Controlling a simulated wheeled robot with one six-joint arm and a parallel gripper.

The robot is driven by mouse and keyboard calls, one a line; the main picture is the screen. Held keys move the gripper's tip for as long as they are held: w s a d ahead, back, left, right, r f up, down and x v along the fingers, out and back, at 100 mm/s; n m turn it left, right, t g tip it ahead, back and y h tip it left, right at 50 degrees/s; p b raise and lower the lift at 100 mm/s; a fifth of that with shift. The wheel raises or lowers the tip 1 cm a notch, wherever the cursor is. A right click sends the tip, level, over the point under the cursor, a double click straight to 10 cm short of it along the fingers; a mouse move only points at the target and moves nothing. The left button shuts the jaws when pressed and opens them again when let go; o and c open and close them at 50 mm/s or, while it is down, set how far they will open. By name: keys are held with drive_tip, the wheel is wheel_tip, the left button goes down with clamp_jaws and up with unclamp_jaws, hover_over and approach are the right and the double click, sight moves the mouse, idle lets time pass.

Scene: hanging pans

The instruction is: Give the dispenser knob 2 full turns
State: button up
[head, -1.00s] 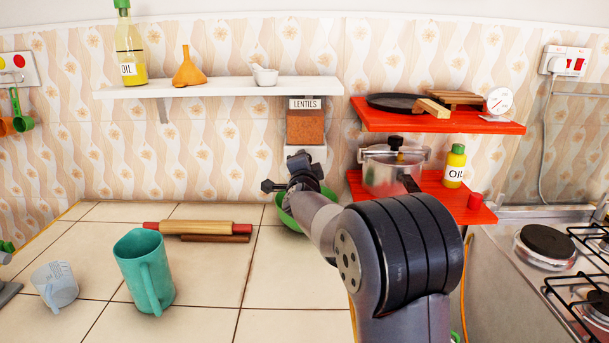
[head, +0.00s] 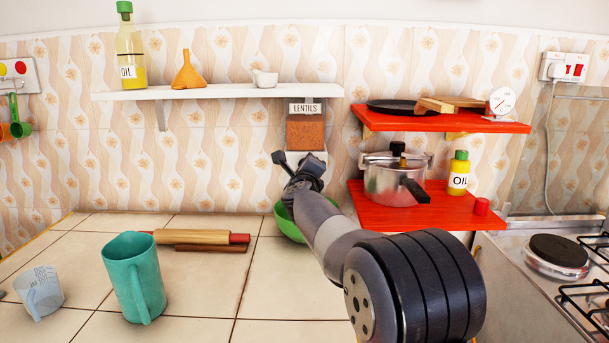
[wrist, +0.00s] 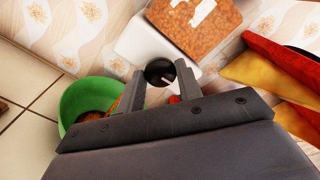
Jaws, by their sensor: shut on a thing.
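The lentil dispenser (head: 305,132) hangs under the white shelf, with a "LENTILS" label and a clear body of orange-brown lentils. In the wrist view its lentil-filled body (wrist: 195,25) sits above a white base (wrist: 140,48). The round black dispenser knob (wrist: 160,71) with a white mark is on this base. My gripper (wrist: 160,80) is shut on the knob, one finger on each side. In the head view my gripper (head: 311,168) is in front of the dispenser's lower part and hides the knob.
A green bowl (head: 287,222) stands below the dispenser; in the wrist view (wrist: 72,103) something orange-brown shows in it. Red shelves (head: 376,205) with a pressure cooker (head: 392,184) are close on the right. A rolling pin (head: 192,237) and teal jug (head: 134,278) are on the left counter.

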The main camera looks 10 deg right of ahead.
drive_tip(key=m+b, duration=0.4)
drive_tip(key=m, duration=0.8)
drive_tip(key=shift+d+m+b, duration=0.1)
drive_tip(key=shift+m+b, duration=0.2)
drive_tip(key=shift+b, duration=0.1)
idle(0.3)
drive_tip(key=o, duration=1)
drive_tip(key=shift+c, duration=0.2)
drive_tip(key=s+a+b, duration=0.2)
drive_tip(key=s, duration=0.8)
drive_tip(key=shift+s, duration=0.3)
